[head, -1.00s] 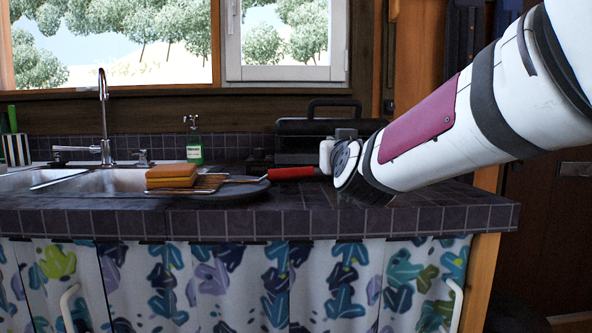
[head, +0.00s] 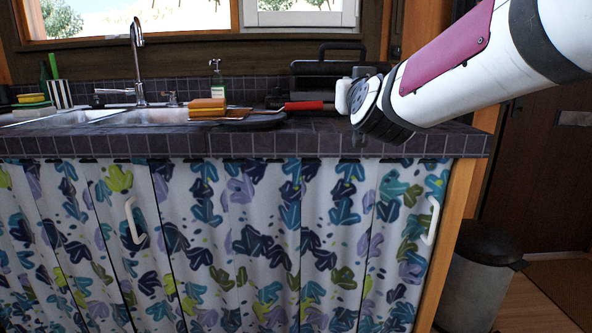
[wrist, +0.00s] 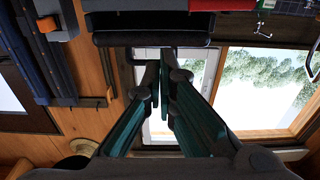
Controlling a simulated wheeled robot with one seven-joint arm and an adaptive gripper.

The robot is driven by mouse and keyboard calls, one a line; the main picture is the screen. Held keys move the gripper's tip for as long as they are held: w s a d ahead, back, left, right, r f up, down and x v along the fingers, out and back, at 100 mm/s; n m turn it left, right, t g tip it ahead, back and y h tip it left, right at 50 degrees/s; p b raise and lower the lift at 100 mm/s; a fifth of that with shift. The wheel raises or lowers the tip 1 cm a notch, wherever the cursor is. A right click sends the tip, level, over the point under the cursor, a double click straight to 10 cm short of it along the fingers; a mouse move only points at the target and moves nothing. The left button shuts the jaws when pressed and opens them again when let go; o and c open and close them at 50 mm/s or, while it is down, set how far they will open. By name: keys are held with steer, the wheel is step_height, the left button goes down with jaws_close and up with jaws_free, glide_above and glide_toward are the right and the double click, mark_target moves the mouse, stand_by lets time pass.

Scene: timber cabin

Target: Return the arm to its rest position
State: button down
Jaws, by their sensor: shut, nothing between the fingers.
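My white arm with its red panel (head: 445,45) reaches in from the upper right in the head view. Its dark wrist end (head: 372,105) is over the right part of the tiled counter (head: 330,145); the fingers are hidden behind it there. In the wrist view, which is upside down, my gripper (wrist: 165,55) has its two fingers shut together with nothing between them. They point toward the black case (wrist: 150,25) and the window (wrist: 250,85) beyond.
A red handle (head: 303,106) lies just left of my wrist, beside orange sponges (head: 207,106) on a dark plate. A green soap bottle (head: 217,85) and the sink tap (head: 138,60) stand farther left. A bin (head: 480,275) stands on the floor at right.

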steer(key=s+d+f+n+g+y, duration=0.1)
steer(key=s+f+g, duration=0.3)
steer(key=s+f, duration=0.45)
steer(key=s+f+n+g, duration=0.1)
steer(key=s+f+g, duration=0.45)
steer(key=s, duration=0.55)
steer(key=s+d+f+m+g+p, duration=0.1)
steer(key=s+d+f+g, duration=0.2)
steer(key=s, duration=0.7)
steer(key=s+d+f+g+h, duration=0.1)
steer(key=s+d+f+g, duration=0.2)
steer(key=s, duration=0.7)
steer(key=s+d+f+m+g+p, duration=0.1)
steer(key=s+d+f+g, duration=0.2)
steer(key=s, duration=0.7)
step_height(320, 180, up, 38)
steer(key=a+t+p, duration=0.1)
steer(key=t+p, duration=0.3)
steer(key=p, duration=3.3)
steer(key=shift+w+a+r, duration=0.2)
steer(key=shift+w+a, duration=0.1)
steer(key=shift+w, duration=0.15)
